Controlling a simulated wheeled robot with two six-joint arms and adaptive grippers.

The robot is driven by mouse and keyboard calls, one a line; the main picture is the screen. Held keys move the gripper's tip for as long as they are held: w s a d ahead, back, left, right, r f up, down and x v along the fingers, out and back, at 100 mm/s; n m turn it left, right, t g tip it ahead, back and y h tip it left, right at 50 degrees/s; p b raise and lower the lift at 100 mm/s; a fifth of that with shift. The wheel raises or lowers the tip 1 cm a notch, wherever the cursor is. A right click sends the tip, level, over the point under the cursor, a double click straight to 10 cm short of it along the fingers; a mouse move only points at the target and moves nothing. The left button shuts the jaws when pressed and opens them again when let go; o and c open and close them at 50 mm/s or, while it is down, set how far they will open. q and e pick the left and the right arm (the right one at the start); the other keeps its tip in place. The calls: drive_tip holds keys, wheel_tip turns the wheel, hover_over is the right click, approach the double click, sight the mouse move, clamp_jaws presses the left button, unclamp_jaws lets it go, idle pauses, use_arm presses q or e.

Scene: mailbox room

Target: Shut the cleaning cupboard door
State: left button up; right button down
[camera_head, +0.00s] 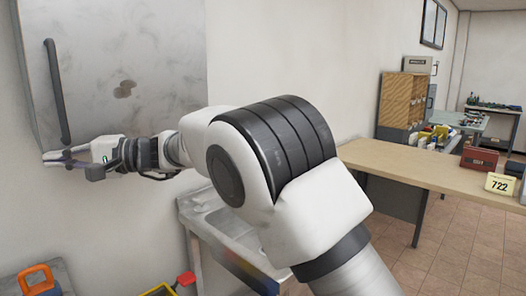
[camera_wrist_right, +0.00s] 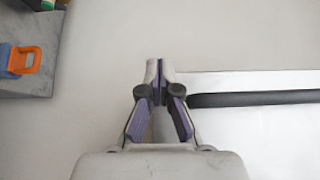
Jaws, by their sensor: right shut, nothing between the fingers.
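The cleaning cupboard door (camera_head: 150,50) is a grey, stained metal panel at the upper left of the head view, with a long dark bar handle (camera_head: 57,92) near its left edge. How far it stands open is hard to tell. My right gripper (camera_head: 48,158) is at the door's lower left corner, below the handle, shut and empty. In the right wrist view its fingertips (camera_wrist_right: 160,68) are together beside the door's pale edge (camera_wrist_right: 250,82), and the dark handle (camera_wrist_right: 260,98) runs off to the right. Contact with the door is unclear. My left gripper is out of view.
A metal sink (camera_head: 225,222) stands below the door, partly behind my right arm. An orange-handled item (camera_head: 38,280) is at the lower left, near a red-handled tool (camera_head: 186,279). A wooden desk (camera_head: 425,165) with a 722 sign (camera_head: 499,184) stands at the right.

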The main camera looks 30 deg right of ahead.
drive_tip(key=shift+w+a+r+t, duration=0.15)
drive_tip(key=shift+w+r+t, duration=0.15)
drive_tip(key=shift+r+t, duration=0.1)
drive_tip(key=shift+r, duration=0.2)
idle(0.3)
